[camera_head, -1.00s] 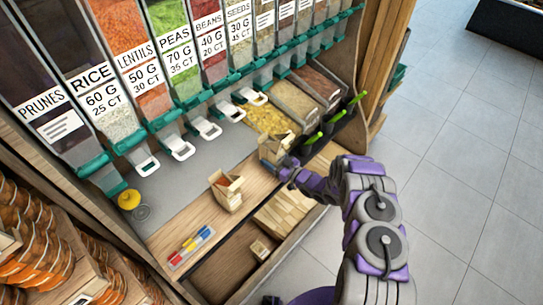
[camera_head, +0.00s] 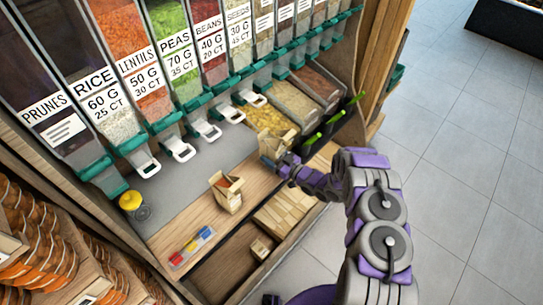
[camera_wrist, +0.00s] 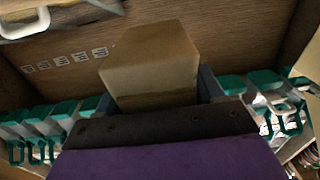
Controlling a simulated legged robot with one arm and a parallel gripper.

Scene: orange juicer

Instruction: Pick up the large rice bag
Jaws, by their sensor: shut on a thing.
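My gripper (camera_head: 281,158) is shut on a brown paper bag (camera_head: 269,146), held at the right part of the counter beside the sloped bins. In the wrist view, the bag (camera_wrist: 152,65) stands between the two blue-grey fingers of my gripper (camera_wrist: 158,92). A second paper bag (camera_head: 228,193), with an open top, stands upright on the wooden counter (camera_head: 187,222), left of my gripper. No label is readable on either bag, so I cannot tell from print which holds rice. The rice dispenser (camera_head: 104,103) is at the left of the dispenser row.
Dispensers with green-and-white spouts (camera_head: 181,149) line the back. Sloped bins (camera_head: 273,122) with green-handled scoops are close behind my gripper. Coloured markers (camera_head: 191,247) and a yellow knob (camera_head: 130,201) are on the counter. Open floor (camera_head: 469,170) lies to the right.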

